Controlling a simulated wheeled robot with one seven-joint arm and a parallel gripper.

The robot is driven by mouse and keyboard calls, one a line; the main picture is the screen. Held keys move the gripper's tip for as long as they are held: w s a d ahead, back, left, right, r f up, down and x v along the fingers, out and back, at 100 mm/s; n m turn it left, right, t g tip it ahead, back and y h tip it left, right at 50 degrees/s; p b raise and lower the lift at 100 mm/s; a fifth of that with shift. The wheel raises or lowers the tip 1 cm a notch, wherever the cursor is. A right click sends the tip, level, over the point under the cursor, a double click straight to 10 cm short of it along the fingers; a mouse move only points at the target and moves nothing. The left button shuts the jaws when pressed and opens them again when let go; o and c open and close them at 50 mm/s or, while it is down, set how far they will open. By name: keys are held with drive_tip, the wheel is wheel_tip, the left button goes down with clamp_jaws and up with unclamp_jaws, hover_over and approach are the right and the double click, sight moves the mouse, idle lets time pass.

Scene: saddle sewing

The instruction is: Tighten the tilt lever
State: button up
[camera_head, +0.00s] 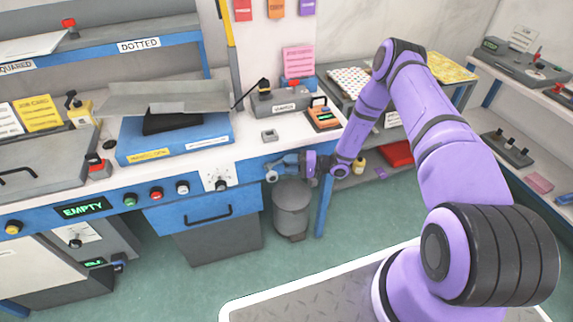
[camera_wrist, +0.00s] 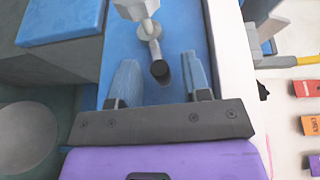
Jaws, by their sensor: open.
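The tilt lever (camera_wrist: 153,38) shows in the wrist view as a light grey hub with a short metal arm that ends in a black tip. It stands out from a blue panel. My gripper (camera_wrist: 160,80) is open, with one blue finger on each side of the black tip. I see a gap on both sides and no clear contact. In the head view my gripper (camera_head: 286,163) is at the blue front edge of the bench. A small grey part, probably the lever hub (camera_head: 271,175), shows beside its fingers, which partly hide the lever.
A grey bin (camera_head: 292,208) stands on the floor below my gripper.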

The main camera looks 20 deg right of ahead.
drive_tip(key=shift+w+a, duration=0.25)
drive_tip(key=shift+a, duration=0.35)
clamp_jaws()
